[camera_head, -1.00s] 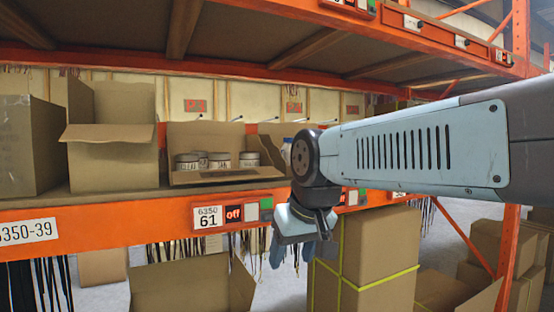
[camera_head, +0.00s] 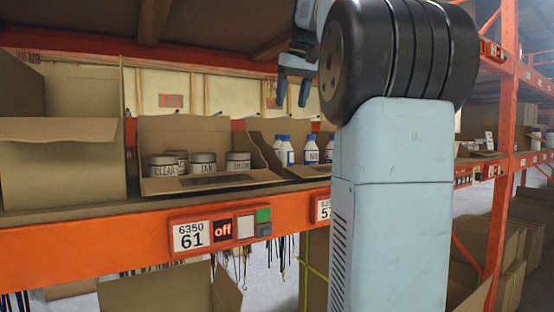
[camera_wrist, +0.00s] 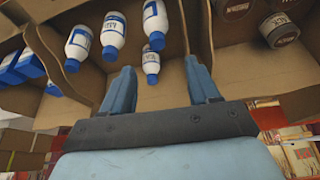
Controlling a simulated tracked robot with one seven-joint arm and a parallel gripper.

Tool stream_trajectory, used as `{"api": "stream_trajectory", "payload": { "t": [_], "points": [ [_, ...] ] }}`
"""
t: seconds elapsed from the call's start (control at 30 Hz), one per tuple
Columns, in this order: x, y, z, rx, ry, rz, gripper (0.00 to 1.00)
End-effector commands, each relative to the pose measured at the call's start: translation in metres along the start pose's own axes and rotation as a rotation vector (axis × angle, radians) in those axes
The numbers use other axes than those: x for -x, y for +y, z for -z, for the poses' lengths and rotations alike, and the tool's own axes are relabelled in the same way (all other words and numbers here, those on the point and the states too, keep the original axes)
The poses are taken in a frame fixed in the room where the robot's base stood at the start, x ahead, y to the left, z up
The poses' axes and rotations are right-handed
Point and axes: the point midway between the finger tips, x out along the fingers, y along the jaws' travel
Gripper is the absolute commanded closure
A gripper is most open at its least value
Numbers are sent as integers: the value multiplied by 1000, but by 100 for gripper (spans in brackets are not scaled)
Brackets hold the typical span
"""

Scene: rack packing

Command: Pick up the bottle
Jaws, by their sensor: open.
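Several white bottles with blue caps stand in an open cardboard box (camera_head: 262,148) on the shelf, right of the jars. In the head view one bottle (camera_head: 311,150) is left of my arm, which hides part of the box. My gripper (camera_head: 293,92) is raised above and in front of the bottles, fingers pointing down, open and empty. In the wrist view the bottles sit beyond my fingers (camera_wrist: 160,85). A small bottle (camera_wrist: 151,66) appears between the fingertips, apart from them. Larger bottles (camera_wrist: 113,35) are to its left and above.
A larger open carton (camera_head: 60,165) is further left. The orange shelf beam (camera_head: 120,244) runs along the front, and an upper shelf (camera_head: 215,30) hangs overhead.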

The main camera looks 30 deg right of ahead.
Motion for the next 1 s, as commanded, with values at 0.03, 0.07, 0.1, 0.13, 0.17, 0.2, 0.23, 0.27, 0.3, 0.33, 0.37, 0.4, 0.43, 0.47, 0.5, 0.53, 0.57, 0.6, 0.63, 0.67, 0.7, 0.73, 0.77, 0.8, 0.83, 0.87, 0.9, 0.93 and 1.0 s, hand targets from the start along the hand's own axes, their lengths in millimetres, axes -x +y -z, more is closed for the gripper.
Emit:
{"api": "stream_trajectory", "payload": {
  "t": [0.03,0.07,0.1,0.13,0.17,0.2,0.23,0.27,0.3,0.33,0.37,0.4,0.43,0.47,0.5,0.53,0.57,0.6,0.63,0.67,0.7,0.73,0.77,0.8,0.83,0.87,0.9,0.93,1.0],
  "points": [
    [1,2,2,0,-2,-1,40],
    [0,2,3,1,-2,-2,40],
    [-2,2,4,3,-3,-1,40],
    [-5,2,4,4,-4,-1,40],
    [-9,2,4,5,-4,-1,40],
    [-14,1,4,6,-5,0,40],
    [-19,0,4,7,-5,1,40],
    [-25,0,4,8,-5,1,40],
    [-32,-1,4,9,-5,1,40],
    [-37,-1,4,9,-4,1,40],
    [-43,-1,4,10,-5,2,40],
    [-50,-2,4,10,-4,2,40],
    [-55,-2,4,11,-5,2,40],
    [-60,-2,4,11,-5,2,40],
    [-65,-2,4,11,-4,2,40],
    [-69,-2,4,11,-4,2,40],
    [-73,-2,4,11,-4,2,40],
    [-76,-3,5,12,-3,2,40],
    [-78,-3,4,12,-3,2,40],
    [-80,-3,4,12,-3,2,40],
    [-82,-3,4,12,-3,2,40],
    [-83,-3,4,12,-2,2,40],
    [-84,-3,4,12,-2,2,40],
    [-87,-3,4,12,-2,2,40],
    [-89,-3,4,12,-2,2,40],
    [-92,-2,4,12,-3,2,40],
    [-97,-2,3,12,-4,3,40],
    [-101,-2,3,12,-4,3,40],
    [-111,-1,2,12,-5,3,40]
  ]
}}
